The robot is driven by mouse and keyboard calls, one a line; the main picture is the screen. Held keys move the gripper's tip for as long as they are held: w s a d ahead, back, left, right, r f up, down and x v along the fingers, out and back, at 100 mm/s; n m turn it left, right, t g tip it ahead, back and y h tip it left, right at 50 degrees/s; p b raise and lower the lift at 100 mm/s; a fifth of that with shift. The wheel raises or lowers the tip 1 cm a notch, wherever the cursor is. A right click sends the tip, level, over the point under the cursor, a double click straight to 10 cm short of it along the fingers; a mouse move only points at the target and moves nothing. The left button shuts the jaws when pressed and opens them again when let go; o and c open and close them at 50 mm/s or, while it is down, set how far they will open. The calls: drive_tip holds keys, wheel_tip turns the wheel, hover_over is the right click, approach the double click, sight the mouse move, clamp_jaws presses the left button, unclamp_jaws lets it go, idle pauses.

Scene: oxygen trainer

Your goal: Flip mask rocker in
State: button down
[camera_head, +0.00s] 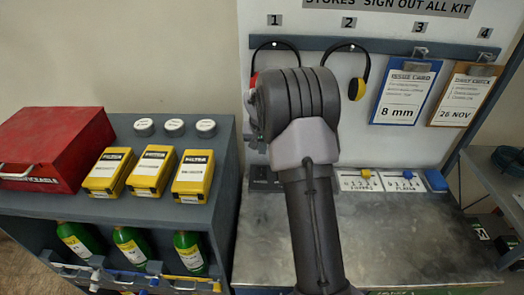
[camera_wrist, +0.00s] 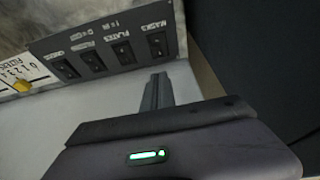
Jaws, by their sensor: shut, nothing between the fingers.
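The mask rocker (camera_wrist: 157,43) is a black rocker switch at the right end of a dark switch panel (camera_wrist: 45,47) in the wrist view, under a label that reads MASKS. Which side of it is pressed in is too small to tell. My gripper (camera_wrist: 158,78) is shut and empty. Its fingertips appear just below the mask rocker in the picture; I cannot tell if they touch the panel. In the head view my arm hides the gripper and part of the panel (camera_head: 262,174).
Beside the mask rocker sit the plates rocker (camera_wrist: 124,52) and other rockers. A white slider strip (camera_wrist: 12,75) with a yellow knob adjoins the panel. In the head view, yellow filter boxes (camera_head: 150,172) and a red case (camera_head: 55,150) stand on the left shelf.

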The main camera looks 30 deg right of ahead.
drive_tip(key=b, duration=0.2)
approach(262, 168)
drive_tip(key=x, duration=0.5)
drive_tip(key=shift+w+d+f, duration=0.1)
drive_tip(key=shift+w+d, duration=0.15)
drive_tip(key=shift+w, duration=0.05)
drive_tip(key=shift+w+f, duration=0.1)
drive_tip(key=shift+f, duration=0.55)
drive_tip(key=shift+d+f+b, duration=0.1)
drive_tip(key=shift+f+b, duration=0.2)
drive_tip(key=shift+b, duration=0.15)
drive_tip(key=shift+s+a+r, duration=0.15)
drive_tip(key=shift+s+a, duration=0.35)
drive_tip(key=shift+s, duration=0.1)
